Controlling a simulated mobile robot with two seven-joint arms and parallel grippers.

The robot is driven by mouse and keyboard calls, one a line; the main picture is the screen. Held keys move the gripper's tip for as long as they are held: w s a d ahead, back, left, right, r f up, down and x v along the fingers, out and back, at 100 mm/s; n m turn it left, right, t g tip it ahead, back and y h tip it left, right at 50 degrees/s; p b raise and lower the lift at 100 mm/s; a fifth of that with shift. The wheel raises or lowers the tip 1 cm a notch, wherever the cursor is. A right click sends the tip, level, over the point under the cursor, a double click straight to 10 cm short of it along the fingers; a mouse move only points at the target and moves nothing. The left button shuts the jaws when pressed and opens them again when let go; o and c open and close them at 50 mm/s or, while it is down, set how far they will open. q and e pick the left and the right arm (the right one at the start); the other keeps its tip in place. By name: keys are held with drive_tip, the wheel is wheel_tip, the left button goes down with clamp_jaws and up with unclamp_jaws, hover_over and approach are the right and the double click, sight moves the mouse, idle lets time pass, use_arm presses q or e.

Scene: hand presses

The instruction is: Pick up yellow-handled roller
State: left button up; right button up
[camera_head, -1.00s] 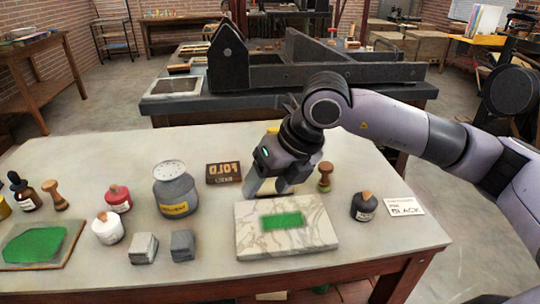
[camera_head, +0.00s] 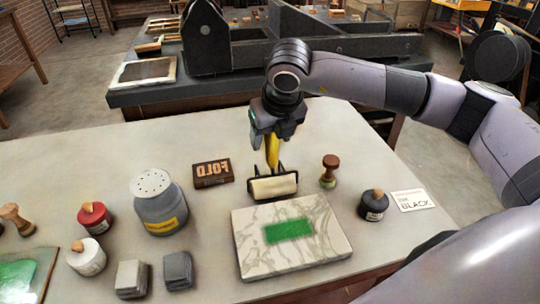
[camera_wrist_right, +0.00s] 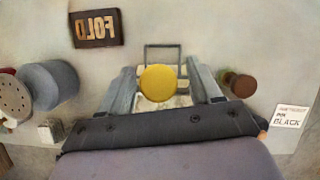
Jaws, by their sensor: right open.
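The roller stands behind the marble slab (camera_head: 255,263), with its yellow handle (camera_head: 272,153) pointing up and its cream cylinder (camera_head: 273,187) in a dark frame below. My right gripper (camera_head: 270,138) is open over the handle, pointing down. In the right wrist view the round end of the yellow handle (camera_wrist_right: 158,83) shows between the two spread fingers of my right gripper (camera_wrist_right: 163,72), with gaps at both sides. The fingers hide part of the frame. My left gripper is not in view.
A FOLD block (camera_head: 212,173) lies left of the roller, and a wooden stamp (camera_head: 329,170) stands close on its right. A grey shaker jar (camera_head: 160,205) is further left. A black ink bottle (camera_head: 373,206) and a BLACK card (camera_head: 413,200) are at the right.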

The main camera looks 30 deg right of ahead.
drive_tip(key=shift+x, duration=1.1)
